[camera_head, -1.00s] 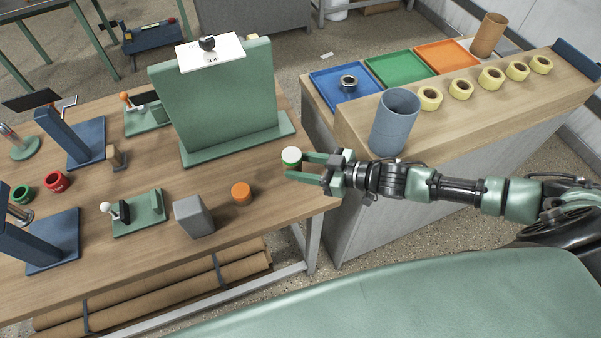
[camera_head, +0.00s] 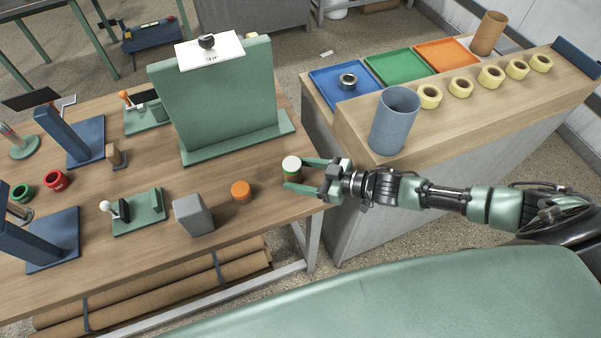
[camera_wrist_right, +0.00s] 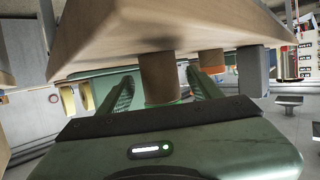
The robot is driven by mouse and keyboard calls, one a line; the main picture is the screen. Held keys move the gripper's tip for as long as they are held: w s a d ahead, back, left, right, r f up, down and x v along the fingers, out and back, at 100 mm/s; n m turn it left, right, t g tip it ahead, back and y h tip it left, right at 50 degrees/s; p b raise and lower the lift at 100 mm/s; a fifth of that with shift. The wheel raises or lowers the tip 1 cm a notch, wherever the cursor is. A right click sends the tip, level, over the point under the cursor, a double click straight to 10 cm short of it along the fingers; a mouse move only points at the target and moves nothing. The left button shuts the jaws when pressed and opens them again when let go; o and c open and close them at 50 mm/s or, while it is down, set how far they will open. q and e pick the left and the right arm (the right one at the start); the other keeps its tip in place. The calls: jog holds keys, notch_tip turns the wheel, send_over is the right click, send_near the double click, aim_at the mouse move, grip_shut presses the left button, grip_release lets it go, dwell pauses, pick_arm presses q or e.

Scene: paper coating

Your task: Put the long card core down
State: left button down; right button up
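The long card core (camera_head: 291,173) is a brown cylinder with a green band and a white top. It stands upright near the right end of the wooden table, and it also shows in the right wrist view (camera_wrist_right: 159,75), meeting the tabletop. My right gripper (camera_head: 294,174) is open around it, a finger on each side. The right wrist view shows gaps between the core and both fingers. A shorter orange-topped core (camera_head: 241,192) stands to its left. My left gripper is not in view.
A grey block (camera_head: 194,216) and a green fixture (camera_head: 138,212) stand left of the cores. A tall green panel (camera_head: 222,100) stands behind. On the right counter are a blue-grey cylinder (camera_head: 394,122), yellow rolls (camera_head: 461,87) and colored trays. Bare tabletop surrounds the core.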

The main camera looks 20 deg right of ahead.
jog(key=shift+r, duration=0.1)
jog(key=shift+s+d, duration=0.1)
jog(key=shift+d, duration=0.05)
jog(key=b+v, duration=0.1)
jog(key=v, duration=0.9)
jog(key=shift+s+d, duration=0.2)
jog(key=shift+s, duration=0.05)
jog(key=shift+s+d+r, duration=0.3)
jog(key=shift+d+r, duration=0.05)
